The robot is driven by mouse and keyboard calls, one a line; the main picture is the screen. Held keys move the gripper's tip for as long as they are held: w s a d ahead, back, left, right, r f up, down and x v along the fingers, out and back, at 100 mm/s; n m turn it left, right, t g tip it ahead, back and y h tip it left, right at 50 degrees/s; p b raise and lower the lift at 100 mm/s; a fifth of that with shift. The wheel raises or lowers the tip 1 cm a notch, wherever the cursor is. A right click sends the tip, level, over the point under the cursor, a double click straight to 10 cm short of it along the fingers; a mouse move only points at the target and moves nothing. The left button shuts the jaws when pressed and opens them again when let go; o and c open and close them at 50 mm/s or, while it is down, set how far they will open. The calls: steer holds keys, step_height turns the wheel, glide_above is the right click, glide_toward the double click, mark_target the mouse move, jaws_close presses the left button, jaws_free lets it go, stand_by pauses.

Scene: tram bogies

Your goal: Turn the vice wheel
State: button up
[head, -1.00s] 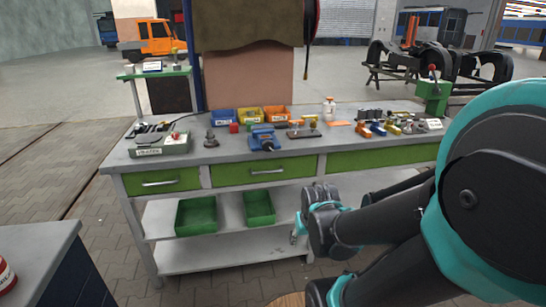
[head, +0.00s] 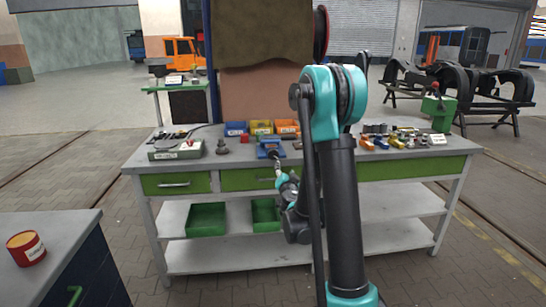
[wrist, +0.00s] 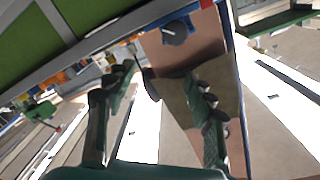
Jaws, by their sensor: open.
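The blue vice (head: 268,148) sits at the front edge of the workbench, near its middle. A dark round part, which looks like the vice wheel (head: 275,155), faces my side. My gripper (head: 279,168) is just in front of and below it; the gap is hard to judge in the head view. In the wrist view my gripper (wrist: 160,74) is open and empty, its dark fingers spread. The dark round wheel (wrist: 174,34) with blue vice body behind it shows beyond the fingertips, apart from them. My arm hides part of the bench.
The workbench (head: 420,165) has green drawers and a lower shelf with green bins (head: 206,220). Blue, yellow and orange bins (head: 261,127) stand behind the vice. Loose parts (head: 398,138) lie on the right. A side cabinet (head: 60,240) bears a red can (head: 26,246).

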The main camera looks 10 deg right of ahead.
mark_target(273, 156)
steer(key=shift+y, duration=0.8)
steer(key=w, duration=0.6)
steer(key=w+a+f, duration=0.1)
steer(key=w, duration=0.5)
steer(key=w+a, duration=0.1)
steer(key=w, duration=0.5)
steer(key=shift+w+a+f, duration=0.15)
steer(key=shift+w+a, duration=0.1)
steer(key=shift+w, duration=0.1)
steer(key=c, duration=0.9)
steer(key=shift+n, duration=0.3)
steer(key=shift+n, duration=0.3)
